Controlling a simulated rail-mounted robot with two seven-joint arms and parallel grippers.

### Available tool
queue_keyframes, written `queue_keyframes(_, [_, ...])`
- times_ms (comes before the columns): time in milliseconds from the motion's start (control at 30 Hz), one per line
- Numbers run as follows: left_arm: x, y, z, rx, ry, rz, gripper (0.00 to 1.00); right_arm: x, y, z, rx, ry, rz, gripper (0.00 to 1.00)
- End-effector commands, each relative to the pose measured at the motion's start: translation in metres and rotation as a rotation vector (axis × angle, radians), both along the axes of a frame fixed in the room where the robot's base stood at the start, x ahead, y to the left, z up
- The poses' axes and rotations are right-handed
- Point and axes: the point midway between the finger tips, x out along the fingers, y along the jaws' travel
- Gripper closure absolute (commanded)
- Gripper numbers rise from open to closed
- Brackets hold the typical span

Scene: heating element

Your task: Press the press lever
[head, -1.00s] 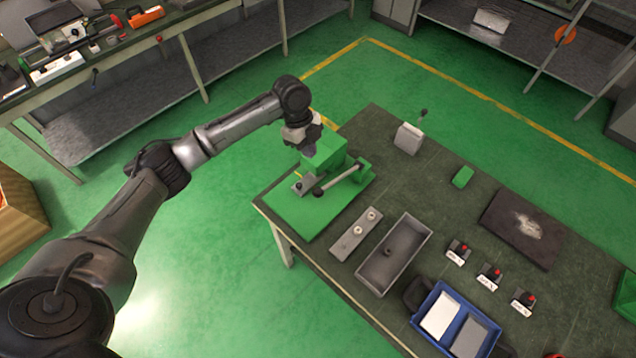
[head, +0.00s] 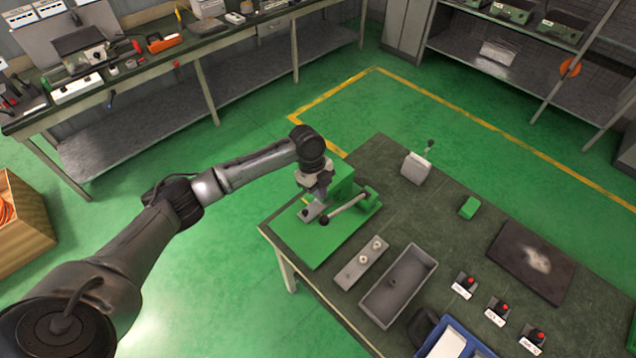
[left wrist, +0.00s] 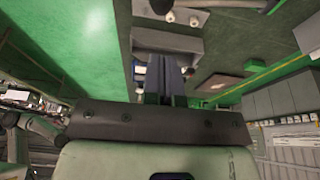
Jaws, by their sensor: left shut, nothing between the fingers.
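The green press (head: 342,180) stands on its green base plate (head: 318,248) at the near left corner of the dark workbench. Its press lever (head: 348,206) is a grey bar with a dark knob, slanting down to the left at the press's front. My left gripper (head: 320,192) is beside the press body, over the lever's knob end. A gap to the knob cannot be judged. In the left wrist view its fingers (left wrist: 165,78) are together and hold nothing. The lever is not clearly recognisable there. My right gripper is not in view.
On the bench are a grey plate with two knobs (head: 352,272), an open grey tray (head: 378,299), a blue bin (head: 484,349), several red-button switches, a green block (head: 469,207) and a grey box with a small lever (head: 416,168).

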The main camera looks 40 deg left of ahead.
Motion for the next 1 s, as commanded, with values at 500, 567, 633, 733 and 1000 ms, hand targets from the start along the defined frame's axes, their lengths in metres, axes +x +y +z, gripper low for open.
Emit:
queue_keyframes(500, [-0.001, -0.015, -0.077, -0.001, 0.002, 0.002, 1.0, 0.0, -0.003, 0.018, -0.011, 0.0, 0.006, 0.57])
queue_keyframes(567, [-0.001, -0.015, -0.082, 0.0, 0.002, 0.002, 1.0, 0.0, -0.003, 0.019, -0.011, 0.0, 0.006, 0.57])
queue_keyframes(633, [-0.001, -0.015, -0.086, 0.001, 0.001, 0.001, 1.0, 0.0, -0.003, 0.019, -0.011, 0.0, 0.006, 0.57])
queue_keyframes(733, [-0.001, -0.015, -0.089, 0.001, 0.0, 0.0, 1.0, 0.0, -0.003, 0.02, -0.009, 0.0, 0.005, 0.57])
queue_keyframes(1000, [-0.001, -0.015, -0.09, 0.001, 0.0, 0.0, 1.0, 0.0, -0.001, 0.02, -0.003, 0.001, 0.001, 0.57])
